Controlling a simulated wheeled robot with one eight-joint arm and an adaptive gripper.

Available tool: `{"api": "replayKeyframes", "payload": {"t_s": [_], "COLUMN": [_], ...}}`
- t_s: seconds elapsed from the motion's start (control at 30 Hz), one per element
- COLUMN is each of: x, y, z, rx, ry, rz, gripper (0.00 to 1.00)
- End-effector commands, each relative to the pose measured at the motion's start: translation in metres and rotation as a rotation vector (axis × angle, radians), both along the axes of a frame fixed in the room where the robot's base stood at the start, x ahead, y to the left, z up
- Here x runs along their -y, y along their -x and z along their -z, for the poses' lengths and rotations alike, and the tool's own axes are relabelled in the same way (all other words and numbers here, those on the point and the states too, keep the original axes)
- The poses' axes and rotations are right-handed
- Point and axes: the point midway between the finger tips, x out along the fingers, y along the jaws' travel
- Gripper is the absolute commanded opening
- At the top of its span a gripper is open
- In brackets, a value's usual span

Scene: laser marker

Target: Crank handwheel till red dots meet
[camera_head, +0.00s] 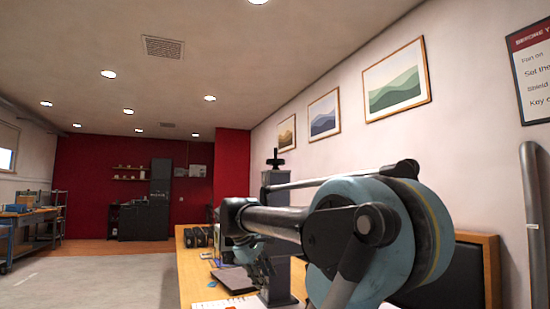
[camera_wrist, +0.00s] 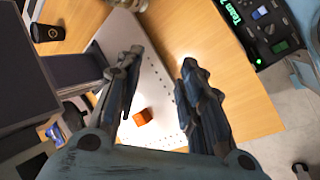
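The handwheel (camera_head: 275,161) is small and black and sits on top of a grey upright column (camera_head: 275,187) in the head view, beyond my arm. My arm crosses in front and hides much of the column. In the wrist view my gripper (camera_wrist: 160,62) is open, its two fingers apart with nothing between the tips. Beyond the fingers, an orange block (camera_wrist: 142,117) lies on a pale plate (camera_wrist: 165,80) with rows of small holes. No handwheel shows in the wrist view. I cannot make out any red dots in either view.
A wooden table (camera_head: 189,266) carries several dark boxes (camera_head: 196,237). The wrist view shows a dark machine body (camera_wrist: 75,70) at left, a black cup (camera_wrist: 47,33) at upper left and a control box with green display (camera_wrist: 255,25) at upper right. Pale floor is clear at left.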

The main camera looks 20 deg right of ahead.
Motion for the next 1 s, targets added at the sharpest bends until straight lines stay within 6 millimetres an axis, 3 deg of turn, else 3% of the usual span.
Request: {"api": "replayKeyframes", "payload": {"t_s": [0.1,0.33,0.7,0.83,1.0], "x": [0.016,0.038,0.036,0.028,0.019], "y": [-0.044,-0.125,-0.246,-0.277,-0.299], "z": [-0.065,-0.188,-0.372,-0.420,-0.455], "rx": [-0.058,-0.208,-0.531,-0.641,-0.734], "ry": [0.160,0.479,0.982,1.119,1.223], "rz": [-0.117,-0.323,-0.554,-0.591,-0.613], "gripper": [0.36,0.36,0.36,0.36,0.36]}}
